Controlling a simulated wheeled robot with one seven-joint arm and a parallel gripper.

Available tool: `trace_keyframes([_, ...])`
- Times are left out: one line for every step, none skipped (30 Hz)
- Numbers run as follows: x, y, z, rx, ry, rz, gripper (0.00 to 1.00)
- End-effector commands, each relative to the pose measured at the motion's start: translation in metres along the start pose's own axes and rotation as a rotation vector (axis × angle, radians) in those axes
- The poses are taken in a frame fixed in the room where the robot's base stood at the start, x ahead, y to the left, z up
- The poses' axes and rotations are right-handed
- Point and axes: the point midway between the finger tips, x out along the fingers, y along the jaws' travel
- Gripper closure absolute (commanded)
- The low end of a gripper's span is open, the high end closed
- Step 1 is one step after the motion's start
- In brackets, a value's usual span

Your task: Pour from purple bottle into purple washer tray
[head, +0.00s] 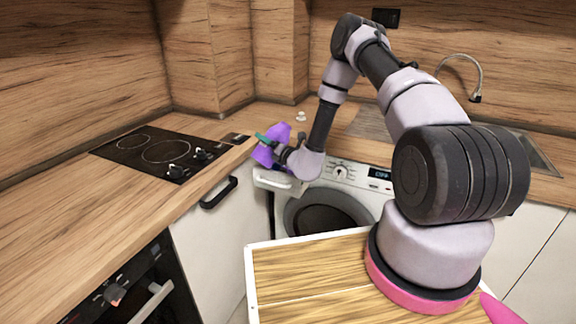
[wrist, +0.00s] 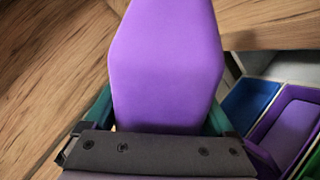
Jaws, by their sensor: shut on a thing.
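The purple bottle (head: 282,132) is held above the front left of the washer in the head view, and it looks tilted. It fills the middle of the wrist view (wrist: 166,72). My gripper (head: 271,146) is shut on it, with a teal finger on each side in the wrist view (wrist: 160,118). The washer's detergent drawer (head: 277,183) is pulled out below the bottle. In the wrist view the purple tray (wrist: 291,131) lies to the right of the bottle, apart from it. The bottle's mouth is not clear, and no liquid shows.
A blue compartment (wrist: 251,104) and a green one (wrist: 313,166) flank the purple tray. A cooktop (head: 158,152) is set in the left counter. A cupboard with a black handle (head: 219,193) stands left of the washer (head: 345,180). A sink (head: 535,152) is at right.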

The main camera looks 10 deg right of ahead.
Motion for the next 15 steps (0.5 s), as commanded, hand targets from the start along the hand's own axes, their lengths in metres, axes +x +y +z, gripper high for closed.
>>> trace_keyframes([0.0004, 0.0005, 0.0004, 0.003, -0.001, 0.001, 1.00])
trace_keyframes([0.0004, 0.0005, 0.0003, 0.005, -0.001, 0.001, 1.00])
trace_keyframes([0.0004, 0.0005, 0.0001, 0.007, -0.001, 0.001, 1.00])
trace_keyframes([0.0004, 0.0005, 0.0000, 0.009, -0.001, 0.001, 1.00])
trace_keyframes([0.0004, 0.0006, -0.0001, 0.011, -0.001, 0.001, 1.00])
trace_keyframes([0.0004, 0.0006, -0.0002, 0.013, -0.001, 0.001, 1.00])
trace_keyframes([0.0004, 0.0005, -0.0003, 0.015, -0.001, 0.001, 1.00])
trace_keyframes([0.0004, 0.0006, -0.0004, 0.016, -0.001, 0.001, 1.00])
trace_keyframes([0.0004, 0.0006, -0.0006, 0.019, -0.001, 0.001, 1.00])
trace_keyframes([0.0004, 0.0005, -0.0007, 0.020, -0.001, 0.001, 1.00])
trace_keyframes([0.0004, 0.0006, -0.0008, 0.022, -0.001, 0.001, 1.00])
trace_keyframes([0.0004, 0.0006, -0.0009, 0.024, -0.001, 0.001, 1.00])
trace_keyframes([0.0004, 0.0006, -0.0010, 0.026, -0.001, 0.001, 1.00])
trace_keyframes([0.0004, 0.0006, -0.0012, 0.028, -0.001, 0.001, 1.00])
trace_keyframes([0.0004, 0.0006, -0.0013, 0.031, -0.001, 0.001, 1.00])
